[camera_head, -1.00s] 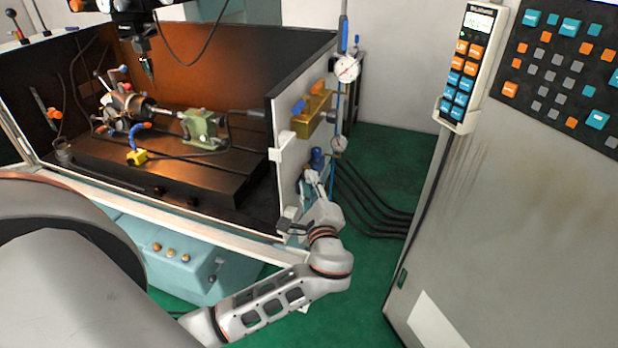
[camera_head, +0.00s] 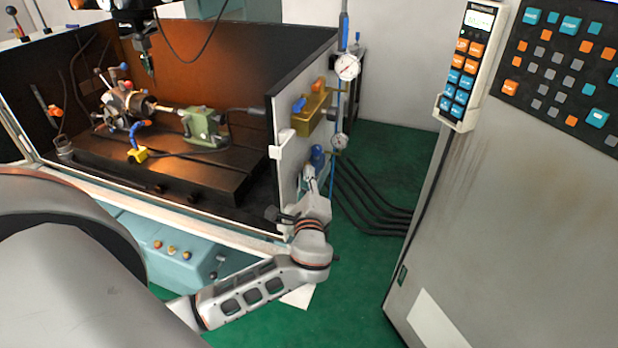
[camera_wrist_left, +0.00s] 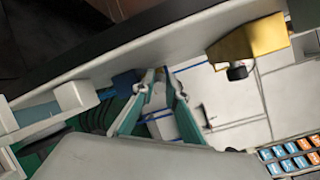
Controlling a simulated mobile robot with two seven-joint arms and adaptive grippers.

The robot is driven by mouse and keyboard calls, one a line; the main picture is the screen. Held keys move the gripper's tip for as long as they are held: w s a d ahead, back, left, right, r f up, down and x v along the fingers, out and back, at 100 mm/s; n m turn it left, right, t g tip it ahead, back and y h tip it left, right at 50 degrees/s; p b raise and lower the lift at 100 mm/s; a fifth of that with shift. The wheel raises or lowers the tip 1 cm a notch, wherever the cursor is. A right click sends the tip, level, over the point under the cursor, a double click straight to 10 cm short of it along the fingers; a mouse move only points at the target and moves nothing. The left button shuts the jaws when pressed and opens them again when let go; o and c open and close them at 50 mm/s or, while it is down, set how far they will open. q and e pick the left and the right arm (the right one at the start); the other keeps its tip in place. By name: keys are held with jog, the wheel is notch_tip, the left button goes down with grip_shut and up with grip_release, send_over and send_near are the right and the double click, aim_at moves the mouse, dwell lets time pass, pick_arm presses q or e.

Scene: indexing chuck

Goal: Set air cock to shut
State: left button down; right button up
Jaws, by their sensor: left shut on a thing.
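My left gripper (camera_head: 310,174) is at the outer face of the machine's white side panel, just below a blue cylindrical fitting (camera_head: 317,156). In the left wrist view its teal fingers (camera_wrist_left: 155,78) converge on a small part between their tips, beside the blue fitting (camera_wrist_left: 126,82). That part, which appears to be the air cock's handle, is mostly hidden by the fingers, so I cannot read its position. My right gripper is not in view.
A brass block (camera_head: 317,112) with an orange and a blue lever is on the panel above the gripper. Two round gauges, the upper one larger (camera_head: 346,67), are beside it. Black hoses (camera_head: 375,205) cross the green floor. A grey cabinet (camera_head: 500,220) stands at right.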

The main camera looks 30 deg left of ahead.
pick_arm(q)
jog(key=shift+s+a+f+m+t+h, duration=0.1)
jog(key=shift+a+m+t+h, duration=0.2)
jog(key=shift+m+h, duration=0.35)
jog(key=shift+s+a+r+m+t+h, duration=0.1)
jog(key=shift+m+t+h, duration=0.35)
jog(key=shift+h, duration=0.3)
jog(key=shift+s+a+f+m+t+h, duration=0.1)
jog(key=shift+a+m+t+h, duration=0.1)
jog(key=shift+m+t+h, duration=0.3)
jog(key=c, duration=2.3)
grip_release()
jog(key=v, duration=0.8)
jog(key=shift+r, duration=0.25)
